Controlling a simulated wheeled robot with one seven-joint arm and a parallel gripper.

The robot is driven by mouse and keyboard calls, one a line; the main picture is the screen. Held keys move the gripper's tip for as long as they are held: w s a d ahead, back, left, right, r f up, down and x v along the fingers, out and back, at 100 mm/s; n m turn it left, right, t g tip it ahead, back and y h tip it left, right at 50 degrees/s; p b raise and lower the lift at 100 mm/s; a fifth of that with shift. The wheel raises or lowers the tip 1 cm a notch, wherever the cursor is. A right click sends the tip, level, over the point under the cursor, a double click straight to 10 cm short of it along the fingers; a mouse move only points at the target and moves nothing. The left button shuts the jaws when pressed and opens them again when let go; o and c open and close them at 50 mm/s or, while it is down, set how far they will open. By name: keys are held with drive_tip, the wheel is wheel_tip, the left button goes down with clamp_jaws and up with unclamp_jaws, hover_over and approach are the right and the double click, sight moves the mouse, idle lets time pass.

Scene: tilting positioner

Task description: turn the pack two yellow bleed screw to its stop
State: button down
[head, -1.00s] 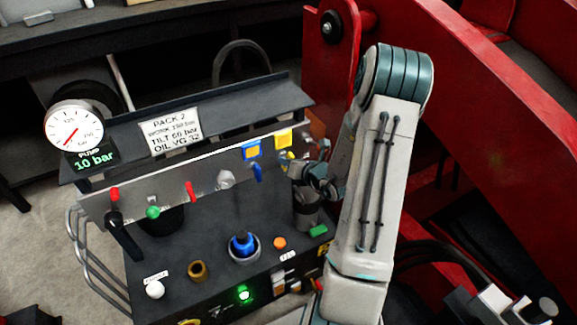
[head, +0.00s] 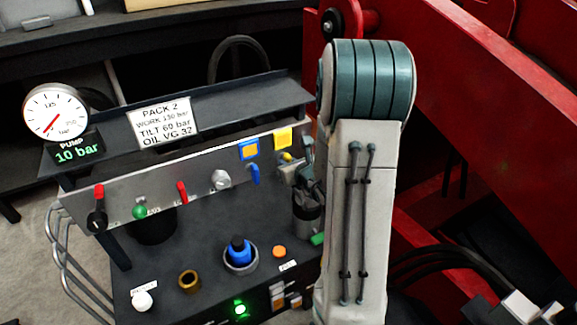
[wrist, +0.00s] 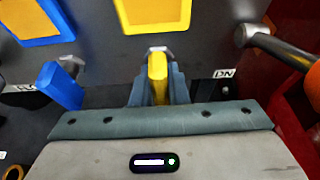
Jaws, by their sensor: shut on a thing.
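The yellow bleed screw (wrist: 157,74) sticks out of the grey panel (head: 205,182) of pack two, below a yellow square plate (wrist: 153,10). In the wrist view my gripper (wrist: 158,88) is shut on the yellow screw handle, with a finger on either side of it. The handle points straight back toward my palm. In the head view the yellow screw (head: 287,156) is a small spot at the panel's right end, partly hidden by my gripper (head: 295,172).
A blue handle (wrist: 62,86) under a blue plate (wrist: 34,20) is close left of my gripper. A lever with an orange grip (wrist: 285,48) is close on the right. The pump gauge (head: 56,112) and display read 10 bar. A red structure (head: 480,80) stands behind my arm.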

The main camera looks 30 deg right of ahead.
drive_tip(key=c, duration=1.4)
unclamp_jaws()
drive_tip(key=shift+c, duration=0.2)
drive_tip(key=p+v, duration=0.1)
drive_tip(key=v, duration=0.7)
drive_tip(key=shift+s+r, duration=0.3)
drive_tip(key=shift+f+b, duration=0.35)
drive_tip(key=shift+b, duration=1.05)
drive_tip(key=b+v, duration=0.2)
drive_tip(key=b, duration=0.4)
drive_tip(key=shift+r+p+v, duration=0.2)
drive_tip(key=shift+p+v, duration=0.15)
drive_tip(key=shift+v, duration=1.3)
